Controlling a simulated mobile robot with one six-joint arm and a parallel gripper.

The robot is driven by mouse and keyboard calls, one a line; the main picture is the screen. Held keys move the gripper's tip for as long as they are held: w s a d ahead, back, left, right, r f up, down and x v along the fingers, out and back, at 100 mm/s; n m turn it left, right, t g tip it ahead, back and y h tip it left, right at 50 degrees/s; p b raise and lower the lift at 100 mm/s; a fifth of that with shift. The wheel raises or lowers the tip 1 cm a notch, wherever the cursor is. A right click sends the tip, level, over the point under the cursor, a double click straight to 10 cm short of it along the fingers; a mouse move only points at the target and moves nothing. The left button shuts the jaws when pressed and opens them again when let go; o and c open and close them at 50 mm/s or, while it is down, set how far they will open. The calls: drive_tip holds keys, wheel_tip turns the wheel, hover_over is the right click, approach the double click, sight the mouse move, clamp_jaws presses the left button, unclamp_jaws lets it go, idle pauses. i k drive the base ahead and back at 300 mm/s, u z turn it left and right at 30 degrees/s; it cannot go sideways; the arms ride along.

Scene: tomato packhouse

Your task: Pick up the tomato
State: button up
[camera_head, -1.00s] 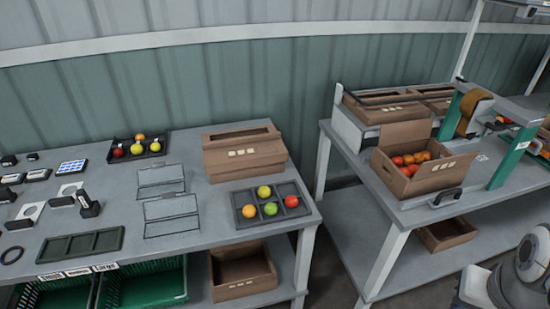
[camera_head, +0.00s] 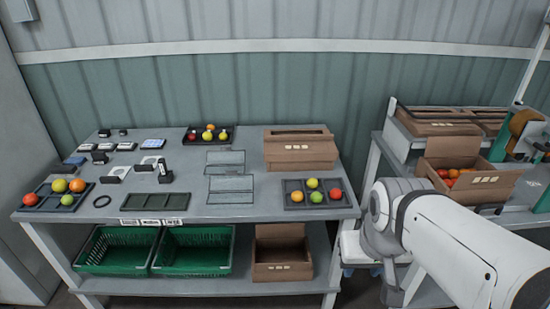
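Several tomatoes lie in dark trays on the left table. In the right front tray (camera_head: 326,204) are an orange tomato (camera_head: 297,196), a yellow one (camera_head: 312,183), a green one (camera_head: 316,197) and a red one (camera_head: 335,193). The back tray (camera_head: 230,143) holds red, yellow and orange ones. The left front tray (camera_head: 45,207) holds a red tomato (camera_head: 30,199) and yellow to orange ones. An open cardboard box (camera_head: 486,191) on the right table holds red and orange tomatoes (camera_head: 453,173). My gripper is out of view; only my white arm shows at lower right, apart from the trays.
A closed cardboard box (camera_head: 300,151) stands at the left table's back right. Two wire stands (camera_head: 230,190) and small dark devices (camera_head: 165,172) are on the tabletop. Green crates (camera_head: 193,262) and a brown box (camera_head: 282,271) sit on the lower shelf. A gap separates the two tables.

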sight(312, 183)
drive_tip(key=u, duration=0.05)
drive_tip(key=i, duration=1)
drive_tip(key=u, duration=0.05)
